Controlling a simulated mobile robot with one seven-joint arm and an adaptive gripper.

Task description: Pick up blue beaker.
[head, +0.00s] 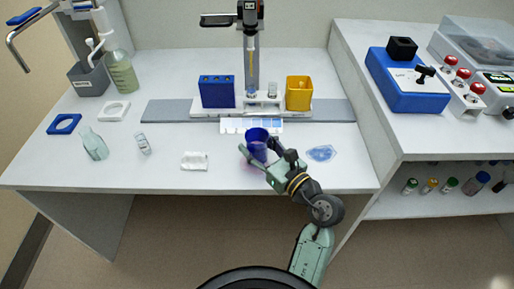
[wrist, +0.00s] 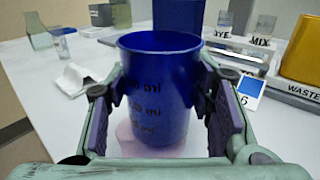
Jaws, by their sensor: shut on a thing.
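The blue beaker (head: 257,139) is at the front middle of the white bench in the head view. In the wrist view the blue beaker (wrist: 160,90) stands upright between my fingers, with dark volume marks on its near side. My gripper (head: 262,156) reaches it from the front right, and its pads press the beaker's two sides in the wrist view (wrist: 155,105). A pinkish patch shows under the beaker on the bench. I cannot tell whether the beaker's base touches the bench.
A crumpled white cloth (head: 195,161) lies to the left, and a clear blue piece (head: 321,153) lies to the right. A blue box (head: 217,92), a small-vessel rack and a yellow waste bin (head: 298,93) stand behind. A glass bottle (head: 94,144) stands at left.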

